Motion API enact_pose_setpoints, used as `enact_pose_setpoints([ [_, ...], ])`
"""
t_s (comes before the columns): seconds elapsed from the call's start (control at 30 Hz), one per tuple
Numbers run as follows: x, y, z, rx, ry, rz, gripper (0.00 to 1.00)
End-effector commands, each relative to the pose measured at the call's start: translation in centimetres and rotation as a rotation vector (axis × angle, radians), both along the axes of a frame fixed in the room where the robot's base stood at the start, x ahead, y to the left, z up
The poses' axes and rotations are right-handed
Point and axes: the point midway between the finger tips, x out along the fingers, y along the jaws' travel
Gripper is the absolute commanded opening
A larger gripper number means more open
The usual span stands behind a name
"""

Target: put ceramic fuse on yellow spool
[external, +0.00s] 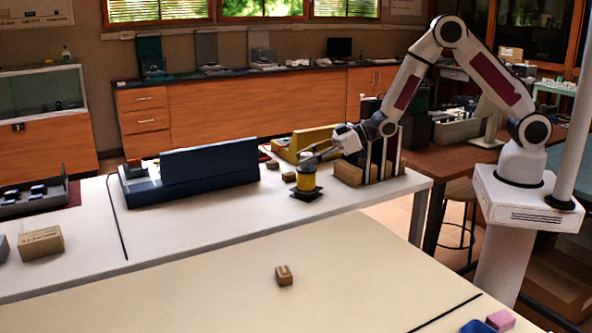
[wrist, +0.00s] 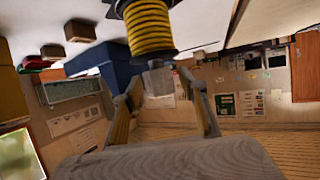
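The yellow spool (external: 306,181) stands upright on a dark square base (external: 306,194) on the white table. In the wrist view the spool (wrist: 150,28) appears upside down, with a dark flange at its end. A pale, greyish block, which looks like the ceramic fuse (wrist: 158,80), is at the spool's top flange and seems to touch it. My gripper (external: 308,160) is just above the spool. In the wrist view its fingertips (wrist: 159,80) are on both sides of the fuse, with small gaps visible. The fuse cannot be made out in the external view.
A long blue bin (external: 210,165) stands left of the spool, and a yellow bin (external: 305,142) is behind it. Small brown boxes (external: 289,176) lie close by. An upright rack (external: 385,160) is just right.

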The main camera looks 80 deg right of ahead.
Motion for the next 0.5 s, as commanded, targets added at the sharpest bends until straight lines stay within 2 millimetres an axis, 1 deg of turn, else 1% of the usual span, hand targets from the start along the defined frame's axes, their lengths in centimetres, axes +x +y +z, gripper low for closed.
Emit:
enact_pose_setpoints([
  [0.3,0.0,0.0,0.4,0.0,-0.001,0.0,0.42],
  [0.5,-1.1,-0.5,0.8,0.0,0.0,-0.001,0.42],
])
